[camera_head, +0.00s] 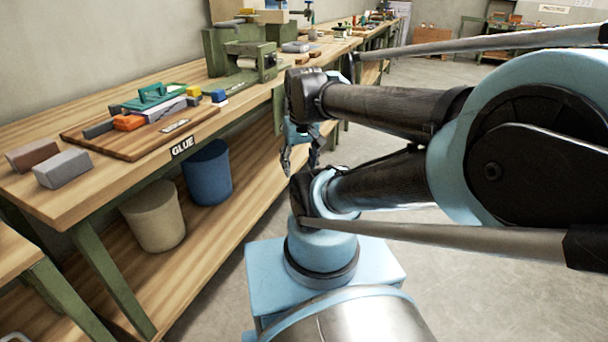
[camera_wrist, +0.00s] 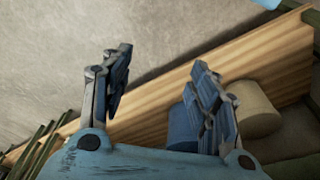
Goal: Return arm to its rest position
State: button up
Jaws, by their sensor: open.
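My gripper (camera_head: 300,160) hangs below the end of my folded arm, in the free space just right of the long workbench (camera_head: 100,205). In the wrist view my gripper (camera_wrist: 160,95) shows its two fingers spread apart with nothing between them. The bench's lower wooden shelf (camera_wrist: 150,97) crosses behind the fingers. In the head view part of the gripper is hidden behind my arm links.
A wooden board (camera_head: 135,143) with colored blocks lies on the bench near a GLUE label (camera_head: 183,146). A beige bin (camera_head: 153,216) and a blue bin (camera_head: 207,172) stand on the lower shelf. Concrete floor (camera_head: 425,95) is open at right.

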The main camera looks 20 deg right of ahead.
jog(key=s+f, duration=0.1)
jog(key=d+f, duration=0.1)
jog(key=f, duration=0.1)
jog(key=shift+s+m, duration=0.4)
jog(key=shift+w+f, duration=0.15)
jog(key=shift+w, duration=0.3)
dwell(0.5)
